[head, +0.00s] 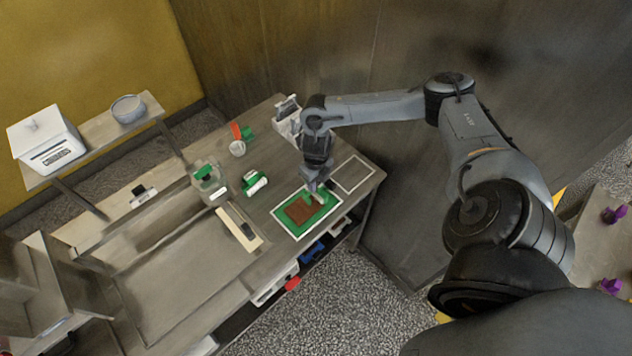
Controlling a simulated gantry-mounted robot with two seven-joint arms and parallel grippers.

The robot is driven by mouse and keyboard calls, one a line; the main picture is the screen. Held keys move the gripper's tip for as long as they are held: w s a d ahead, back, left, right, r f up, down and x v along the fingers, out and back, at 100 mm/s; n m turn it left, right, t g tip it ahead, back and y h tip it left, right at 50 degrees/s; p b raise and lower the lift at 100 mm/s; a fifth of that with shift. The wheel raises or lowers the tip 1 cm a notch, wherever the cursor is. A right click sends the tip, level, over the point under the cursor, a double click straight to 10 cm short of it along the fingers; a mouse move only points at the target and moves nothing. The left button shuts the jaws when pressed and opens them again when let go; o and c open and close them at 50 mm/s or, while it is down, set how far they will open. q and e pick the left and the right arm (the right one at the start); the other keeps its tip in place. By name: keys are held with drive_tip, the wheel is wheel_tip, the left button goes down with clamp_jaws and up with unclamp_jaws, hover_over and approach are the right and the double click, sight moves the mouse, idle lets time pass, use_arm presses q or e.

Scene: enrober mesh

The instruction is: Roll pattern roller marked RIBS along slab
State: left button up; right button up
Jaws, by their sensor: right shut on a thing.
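A brown slab (299,210) lies on a green mat with a white border (283,225) on the bench. My right gripper (315,188) points down over the right end of the slab. It is shut on a small pale and green roller (320,198), mostly hidden by the fingers; no marking can be read, and contact with the slab cannot be told. Another green and white roller (256,185) lies on the bench to the left. My left gripper is not in view.
A white outlined area (353,174) right of the mat is empty. A white cup (237,149), a green-lidded jar (208,181) and a pale board with a dark-handled tool (240,228) stand or lie to the left. A white holder (287,117) is behind my right gripper.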

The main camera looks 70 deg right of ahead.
drive_tip(key=shift+r+p, duration=1.9)
drive_tip(key=shift+r, duration=0.9)
